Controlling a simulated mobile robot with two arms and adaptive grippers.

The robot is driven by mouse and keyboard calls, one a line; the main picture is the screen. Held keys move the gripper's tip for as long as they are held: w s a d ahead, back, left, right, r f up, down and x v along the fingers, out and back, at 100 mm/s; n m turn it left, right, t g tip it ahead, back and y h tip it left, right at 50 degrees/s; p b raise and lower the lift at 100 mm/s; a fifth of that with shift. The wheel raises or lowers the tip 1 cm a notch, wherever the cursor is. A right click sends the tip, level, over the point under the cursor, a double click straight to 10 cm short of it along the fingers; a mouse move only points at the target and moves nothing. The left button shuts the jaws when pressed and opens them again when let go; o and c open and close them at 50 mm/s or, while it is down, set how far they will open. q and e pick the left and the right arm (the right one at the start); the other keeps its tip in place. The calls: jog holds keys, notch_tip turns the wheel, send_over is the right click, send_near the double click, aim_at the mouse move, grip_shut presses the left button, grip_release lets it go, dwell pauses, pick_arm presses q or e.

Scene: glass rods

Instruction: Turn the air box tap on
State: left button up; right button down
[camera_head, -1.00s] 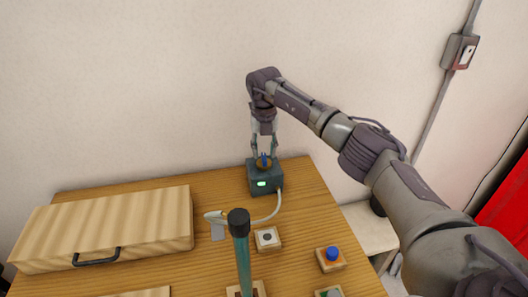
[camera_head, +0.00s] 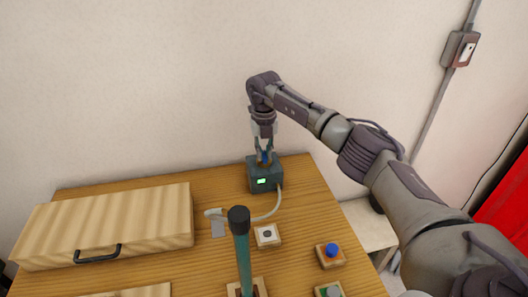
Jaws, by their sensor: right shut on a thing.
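The air box (camera_head: 265,177) is a dark grey box with a lit green display, at the back of the wooden table. Its small blue tap (camera_head: 263,157) is on top, mostly hidden by the fingers. My right gripper (camera_head: 264,153) points straight down over the box, and its fingers are shut on the tap. My left gripper is not in view.
A pale hose runs from the box to a nozzle (camera_head: 214,215) on the table. A dark-capped teal rod (camera_head: 241,255) stands in front. A wooden case (camera_head: 105,228) lies at left. Small blocks, one with a blue knob (camera_head: 331,250), sit at right.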

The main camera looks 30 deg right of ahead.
aim_at(264, 154)
jog(key=shift+n, duration=0.5)
jog(key=c, duration=1.2)
grip_release()
jog(key=shift+o, duration=0.2)
notch_tip(264, 154, up, 12)
